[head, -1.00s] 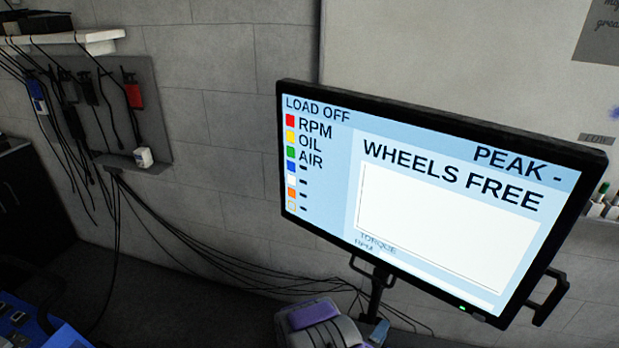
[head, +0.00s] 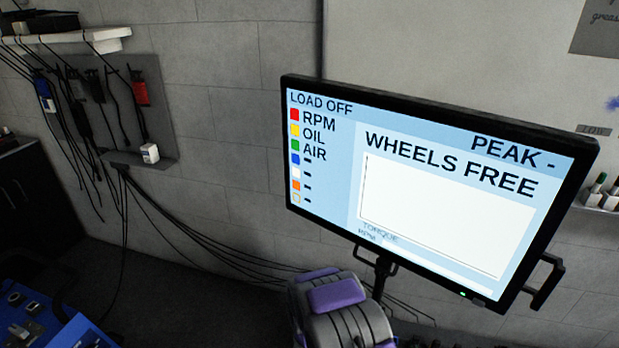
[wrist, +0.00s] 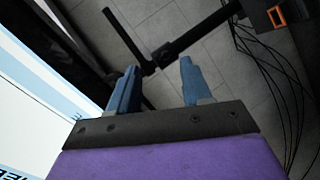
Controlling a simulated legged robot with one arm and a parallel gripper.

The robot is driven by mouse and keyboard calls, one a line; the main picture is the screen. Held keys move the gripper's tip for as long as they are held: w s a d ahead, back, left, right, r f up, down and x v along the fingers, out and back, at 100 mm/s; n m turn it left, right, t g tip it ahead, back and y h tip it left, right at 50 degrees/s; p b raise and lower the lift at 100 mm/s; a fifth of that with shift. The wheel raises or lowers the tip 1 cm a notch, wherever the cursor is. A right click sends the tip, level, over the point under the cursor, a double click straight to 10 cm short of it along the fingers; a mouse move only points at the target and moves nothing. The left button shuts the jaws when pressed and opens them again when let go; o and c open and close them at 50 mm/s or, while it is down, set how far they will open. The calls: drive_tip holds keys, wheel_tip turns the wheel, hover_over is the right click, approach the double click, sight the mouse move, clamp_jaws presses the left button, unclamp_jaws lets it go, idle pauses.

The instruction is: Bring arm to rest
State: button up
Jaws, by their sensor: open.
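My gripper (wrist: 157,88) shows in the wrist view with its two blue fingers apart and nothing between them. Behind the fingers are a dark bar and the grey tiled floor. In the head view, part of my grey and purple arm (head: 338,305) shows at the bottom centre, below the monitor (head: 440,200). The fingers are not visible in the head view. The monitor reads "LOAD OFF", "WHEELS FREE" and "PEAK -". Its lit screen also shows close by at the left of the wrist view (wrist: 35,95).
The monitor stands on a dark bracket (head: 380,275). Black cables (head: 215,255) run along the wall from a grey panel (head: 150,110) with hanging connectors. A blue unit (head: 45,320) is at lower left. A shelf with bottles (head: 600,195) is at the right edge.

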drive_tip(key=a+r+m+g+y, duration=0.3)
drive_tip(key=a+r+y, duration=0.3)
drive_tip(key=a+r, duration=0.25)
drive_tip(key=s+a+r+m+g+y, duration=0.15)
drive_tip(key=s+a+r+y, duration=0.25)
drive_tip(key=s+r, duration=0.4)
drive_tip(key=s+d+r+g, duration=0.2)
drive_tip(key=s+r, duration=0.3)
drive_tip(key=s, duration=0.5)
drive_tip(key=s+d+r+m+g, duration=0.1)
drive_tip(key=s+d+r+g, duration=0.2)
drive_tip(key=s, duration=0.8)
drive_tip(key=s+d+r+g+h, duration=0.1)
drive_tip(key=s+d+r+g, duration=0.2)
drive_tip(key=s+r, duration=0.4)
drive_tip(key=s, duration=0.3)
drive_tip(key=shift+s+m, duration=0.3)
drive_tip(key=shift+m, duration=0.05)
drive_tip(key=shift+a, duration=0.1)
